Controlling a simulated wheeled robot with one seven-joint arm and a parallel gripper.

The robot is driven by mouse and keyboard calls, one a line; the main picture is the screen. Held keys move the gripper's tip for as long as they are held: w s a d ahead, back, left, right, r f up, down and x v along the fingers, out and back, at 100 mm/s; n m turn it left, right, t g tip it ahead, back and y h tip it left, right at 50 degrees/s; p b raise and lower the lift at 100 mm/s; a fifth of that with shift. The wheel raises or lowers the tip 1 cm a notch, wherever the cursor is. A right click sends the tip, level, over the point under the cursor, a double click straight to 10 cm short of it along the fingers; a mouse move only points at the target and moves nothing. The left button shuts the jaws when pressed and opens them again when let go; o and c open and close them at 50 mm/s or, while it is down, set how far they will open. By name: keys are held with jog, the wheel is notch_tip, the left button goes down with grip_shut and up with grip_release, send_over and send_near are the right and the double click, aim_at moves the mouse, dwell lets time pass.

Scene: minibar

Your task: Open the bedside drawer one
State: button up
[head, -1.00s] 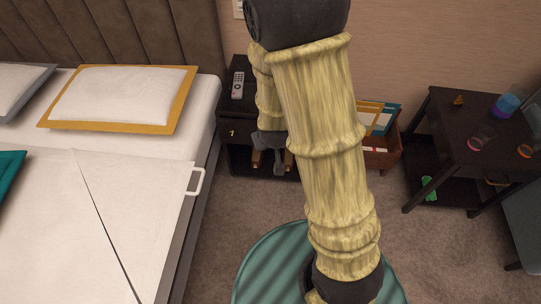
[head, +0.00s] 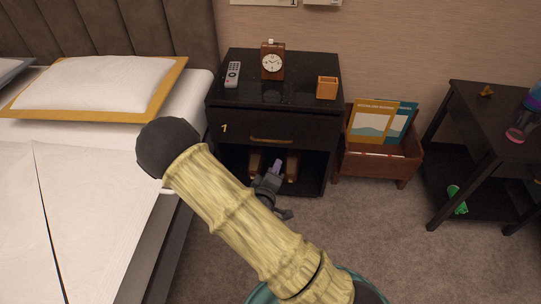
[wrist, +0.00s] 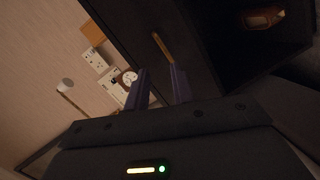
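The bedside drawer one is the dark drawer front marked "1" (head: 238,130) on the black nightstand, and it looks shut. Its brass bar handle (head: 271,140) runs along the front; it also shows in the wrist view (wrist: 162,48), beyond my fingertips. My gripper (head: 277,165) is in front of the nightstand, just below the handle in the head view, apart from it. In the wrist view my two purple-grey fingers (wrist: 160,86) stand apart with nothing between them.
The bed is left; a wooden magazine rack (head: 378,165) stands right. The carpet (head: 400,240) in front is clear.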

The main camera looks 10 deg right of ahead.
aim_at(271, 141)
jog(key=s+a+f+n+t+y+b, duration=0.1)
jog(key=a+f+n+t+b, duration=0.2)
jog(key=f+n+t+b, duration=0.2)
jog(key=shift+a+f+n+b, duration=0.2)
jog(key=shift+f+n+b, duration=0.3)
jog(key=shift+b, duration=0.75)
jog(key=shift+f, duration=0.1)
jog(key=b+x, duration=0.6)
jog(key=x, duration=1.1)
jog(key=shift+w+b, duration=0.15)
jog(key=shift+b, duration=0.15)
grip_shut()
